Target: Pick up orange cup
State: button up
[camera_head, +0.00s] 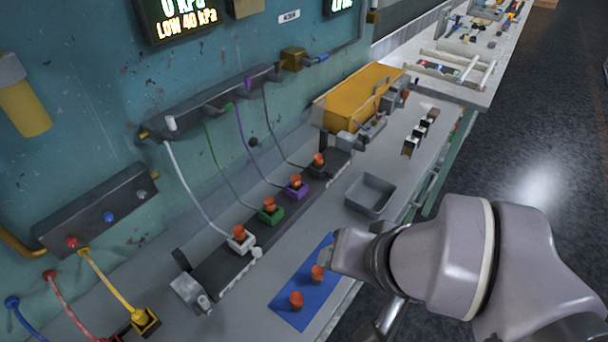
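Two small orange cups stand on a blue mat (309,311) on the bench: a nearer cup (296,299) and a farther cup (317,272). My gripper (345,252) comes in from the right, just beside the farther cup and over the mat's right edge. Its fingers are mostly hidden by its own body, so I cannot tell whether it is open or shut, or whether it touches the cup. Similar orange pieces sit on the white (239,232), green (270,205), purple (295,180) and dark (319,160) sockets along a black rail.
An empty grey tray (370,195) lies behind my gripper, with a yellow box (355,95) farther back. Coloured tubes run from the teal wall (100,110) to the sockets. A yellow socket (145,321) is at lower left. Dark floor lies right of the bench.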

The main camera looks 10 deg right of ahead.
aim_at(269, 203)
jog(key=i+l+u, duration=0.3)
jog(key=i+l, duration=0.2)
jog(key=l, duration=0.15)
jog(key=i+l+u, duration=0.15)
jog(key=l, duration=0.2)
